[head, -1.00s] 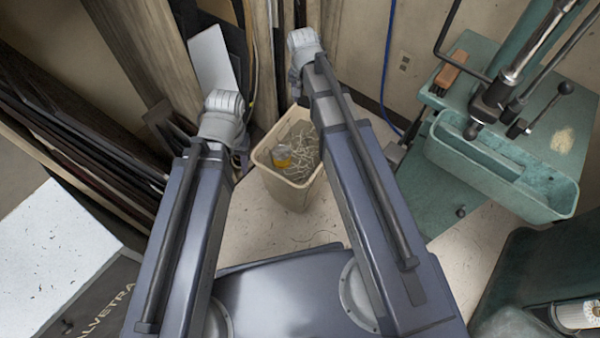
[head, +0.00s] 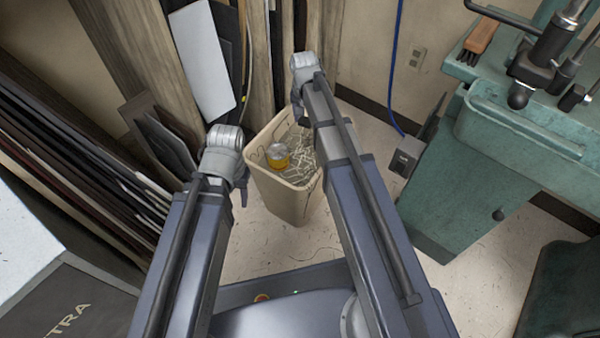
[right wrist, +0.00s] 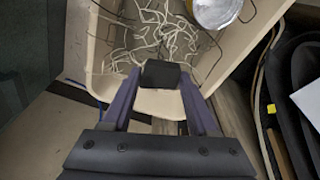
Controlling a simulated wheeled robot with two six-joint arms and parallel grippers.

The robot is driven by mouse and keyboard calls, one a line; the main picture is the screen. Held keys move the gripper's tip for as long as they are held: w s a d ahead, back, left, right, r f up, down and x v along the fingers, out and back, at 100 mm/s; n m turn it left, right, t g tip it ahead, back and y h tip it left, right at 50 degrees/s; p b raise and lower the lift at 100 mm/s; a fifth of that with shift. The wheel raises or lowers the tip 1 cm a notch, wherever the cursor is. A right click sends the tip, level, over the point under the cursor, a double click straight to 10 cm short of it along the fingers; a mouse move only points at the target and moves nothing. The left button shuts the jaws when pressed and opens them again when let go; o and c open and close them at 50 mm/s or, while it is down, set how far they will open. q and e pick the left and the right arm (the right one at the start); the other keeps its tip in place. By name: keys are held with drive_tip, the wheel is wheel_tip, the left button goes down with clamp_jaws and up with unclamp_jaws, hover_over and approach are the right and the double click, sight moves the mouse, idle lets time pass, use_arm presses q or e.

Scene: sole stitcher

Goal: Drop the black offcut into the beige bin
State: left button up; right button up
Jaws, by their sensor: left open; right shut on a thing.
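The beige bin (head: 282,200) stands on the floor between my arms, holding pale stringy scraps and a yellow can with a silvery top (head: 278,155). The black offcut (right wrist: 161,74) is a small dark block between the fingers of my right gripper (right wrist: 160,82), which is shut on it. In the right wrist view it appears over the bin's opening (right wrist: 100,60), near the wall at the bottom of the picture. In the head view my right gripper (head: 298,112) is at the bin's far side, mostly hidden by its wrist. My left gripper (head: 243,183) hangs empty and open left of the bin.
Boards and dark sheets (head: 75,150) lean along the left and back walls. A green machine (head: 460,170) with a trough stands at the right. A blue cable (head: 393,75) runs down the wall. Some floor (head: 400,265) is bare around the bin.

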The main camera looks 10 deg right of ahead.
drive_tip(key=shift+f, duration=0.1)
wheel_tip(320, 180, down, 6)
drive_tip(key=b, duration=0.6)
drive_tip(key=o, duration=1.4)
drive_tip(key=shift+o, duration=0.2)
drive_tip(key=shift+r, duration=0.2)
drive_tip(key=r+p, duration=0.5)
drive_tip(key=s+r+p, duration=0.1)
drive_tip(key=r+p, duration=0.1)
drive_tip(key=p, duration=0.1)
drive_tip(key=shift+a+r, duration=0.25)
drive_tip(key=shift+r, duration=0.1)
drive_tip(key=shift+f, duration=0.1)
